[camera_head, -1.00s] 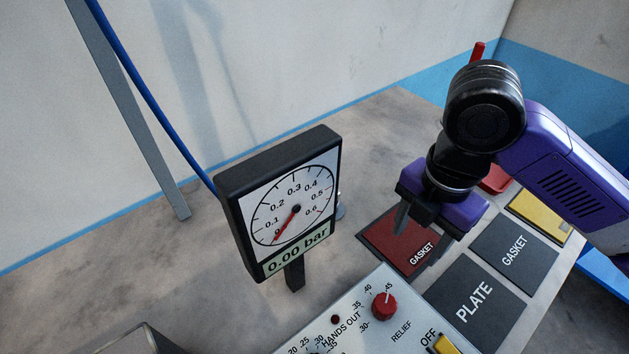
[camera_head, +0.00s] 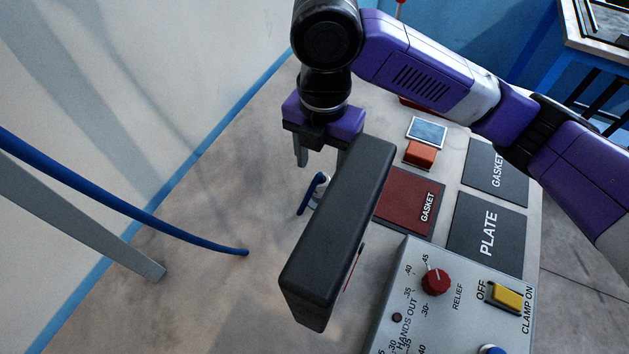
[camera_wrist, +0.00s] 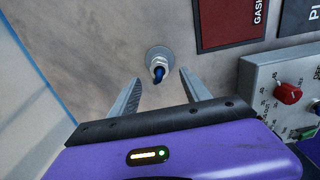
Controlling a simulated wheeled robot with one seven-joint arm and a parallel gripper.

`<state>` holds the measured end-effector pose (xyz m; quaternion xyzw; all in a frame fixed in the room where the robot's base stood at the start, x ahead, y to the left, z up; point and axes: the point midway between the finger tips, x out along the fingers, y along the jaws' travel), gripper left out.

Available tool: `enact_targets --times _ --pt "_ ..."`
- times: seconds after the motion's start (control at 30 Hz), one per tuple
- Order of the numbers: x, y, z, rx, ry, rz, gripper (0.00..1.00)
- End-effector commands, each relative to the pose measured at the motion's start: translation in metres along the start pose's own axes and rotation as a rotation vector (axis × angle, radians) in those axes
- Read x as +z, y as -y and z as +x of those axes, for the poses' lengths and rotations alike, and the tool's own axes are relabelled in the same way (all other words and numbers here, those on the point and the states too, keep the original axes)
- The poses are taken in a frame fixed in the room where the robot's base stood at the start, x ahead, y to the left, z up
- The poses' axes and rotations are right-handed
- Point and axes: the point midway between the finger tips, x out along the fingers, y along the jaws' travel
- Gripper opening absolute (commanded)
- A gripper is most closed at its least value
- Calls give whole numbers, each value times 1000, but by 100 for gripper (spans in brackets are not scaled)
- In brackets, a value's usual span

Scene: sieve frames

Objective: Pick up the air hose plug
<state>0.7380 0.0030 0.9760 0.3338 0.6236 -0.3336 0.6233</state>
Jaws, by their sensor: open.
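The air hose plug is a small blue piece with a pale metal collar (camera_wrist: 159,72) in the wrist view, standing at a round metal fitting on the bench. In the head view the blue plug (camera_head: 309,196) shows just left of the black gauge box, which partly hides that spot. My gripper (camera_head: 322,160) is above and behind it, fingers pointing down. In the wrist view my gripper (camera_wrist: 160,82) is open, with the plug between and a little beyond the fingertips. I see no contact. Nothing is held.
The black gauge box (camera_head: 338,235) stands close in front of my gripper. A blue hose (camera_head: 130,207) runs in from the left. The control box (camera_head: 460,290) and red gasket mat (camera_head: 408,200) are to the right. Bare bench lies left of the plug.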

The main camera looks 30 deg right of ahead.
Motion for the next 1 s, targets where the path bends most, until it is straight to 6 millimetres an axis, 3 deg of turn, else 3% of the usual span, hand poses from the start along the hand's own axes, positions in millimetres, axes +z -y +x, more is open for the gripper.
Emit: enact_targets --times 0.4,0.7,1.0 --pt "1 0 51 -2 -1 0 55" --pt "1 -1 56 0 1 -1 55" --pt "1 -1 56 0 1 -1 0"
